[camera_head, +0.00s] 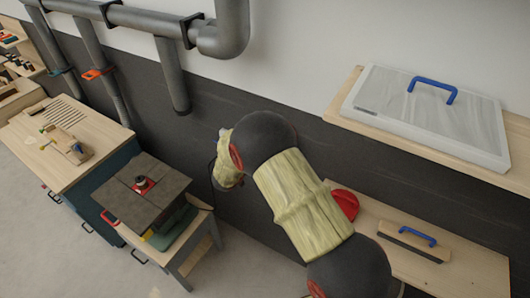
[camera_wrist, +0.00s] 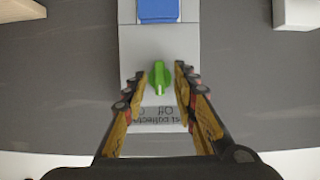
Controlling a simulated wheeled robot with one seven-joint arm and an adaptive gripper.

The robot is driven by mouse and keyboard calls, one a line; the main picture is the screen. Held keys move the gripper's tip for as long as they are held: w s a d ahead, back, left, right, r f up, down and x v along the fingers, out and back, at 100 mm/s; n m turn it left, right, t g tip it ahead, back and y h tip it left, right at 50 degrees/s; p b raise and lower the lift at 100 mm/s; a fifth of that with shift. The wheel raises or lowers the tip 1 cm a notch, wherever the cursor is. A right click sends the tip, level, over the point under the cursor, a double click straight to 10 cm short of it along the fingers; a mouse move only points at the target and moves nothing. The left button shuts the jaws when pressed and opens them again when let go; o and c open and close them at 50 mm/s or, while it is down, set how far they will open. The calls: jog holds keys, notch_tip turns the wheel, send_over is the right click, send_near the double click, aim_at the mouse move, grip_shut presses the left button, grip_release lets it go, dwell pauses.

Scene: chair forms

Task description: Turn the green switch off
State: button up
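The green switch (camera_wrist: 159,75) is a small rotary knob on a light grey panel (camera_wrist: 130,40) in the wrist view. Its long axis runs nearly up and down in the picture, with a pale mark at its lower end. An upside-down label below it reads partly "Off"; the rest is cut off by my finger. My gripper (camera_wrist: 158,76) is open, with one finger on each side of the knob and a visible gap on both sides. How far the fingertips are from the panel in depth I cannot tell. The switch is not visible in the head view.
A blue block (camera_wrist: 158,10) sits on the panel above the switch. In the head view, a workbench (camera_head: 25,140) and a machine on a stand (camera_head: 145,195) are at left. Grey pipes (camera_head: 150,20) run along the wall.

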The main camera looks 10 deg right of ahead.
jog(key=shift+a+r, duration=0.1)
jog(key=v, duration=1.1)
jog(key=shift+s+a, duration=0.3)
